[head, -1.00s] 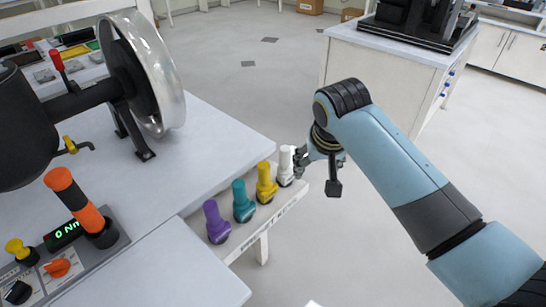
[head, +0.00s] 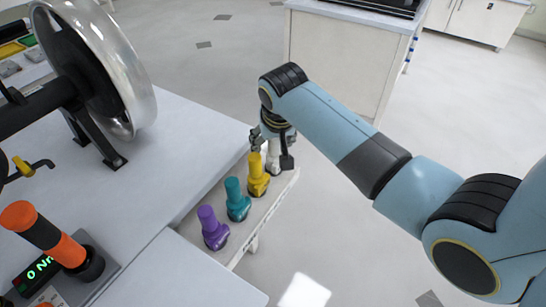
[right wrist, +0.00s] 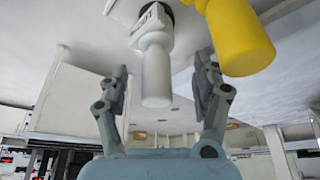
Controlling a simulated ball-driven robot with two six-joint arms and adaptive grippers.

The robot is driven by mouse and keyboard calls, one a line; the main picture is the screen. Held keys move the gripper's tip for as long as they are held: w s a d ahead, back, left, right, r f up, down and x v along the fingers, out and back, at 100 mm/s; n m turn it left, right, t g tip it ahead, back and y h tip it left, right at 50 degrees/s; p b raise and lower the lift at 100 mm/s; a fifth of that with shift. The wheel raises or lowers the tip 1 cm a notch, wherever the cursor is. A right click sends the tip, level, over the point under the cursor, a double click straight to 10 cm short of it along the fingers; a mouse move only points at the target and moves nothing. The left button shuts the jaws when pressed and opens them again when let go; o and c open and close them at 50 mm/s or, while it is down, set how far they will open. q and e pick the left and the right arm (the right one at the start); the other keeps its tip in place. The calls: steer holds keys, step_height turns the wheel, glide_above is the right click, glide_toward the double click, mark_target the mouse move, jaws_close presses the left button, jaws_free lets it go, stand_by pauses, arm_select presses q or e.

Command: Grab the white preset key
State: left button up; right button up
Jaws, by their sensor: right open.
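The white preset key (head: 273,164) stands upright at the far end of the rack, beyond the yellow key (head: 257,176), and is partly hidden by my right gripper in the head view. My right gripper (head: 268,140) is at this key, with its fingers open. In the right wrist view the white key (right wrist: 156,74) shows between the two spread fingertips of the gripper (right wrist: 160,75). Gaps show on both sides of the key. The yellow key (right wrist: 238,37) is close by the right finger there. My left gripper is not in view.
A teal key (head: 237,200) and a purple key (head: 212,228) stand in the same rack (head: 232,240). A white worktop (head: 185,130) with a shiny wheel (head: 110,60) lies left. An orange and black tool (head: 55,235) stands at lower left. Open floor lies right.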

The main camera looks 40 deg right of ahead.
mark_target(272, 150)
steer(key=b+x, duration=0.1)
steer(key=x, duration=0.4)
steer(key=shift+d, duration=0.15)
steer(key=shift+r, duration=0.1)
steer(key=shift+s, duration=0.1)
jaws_close()
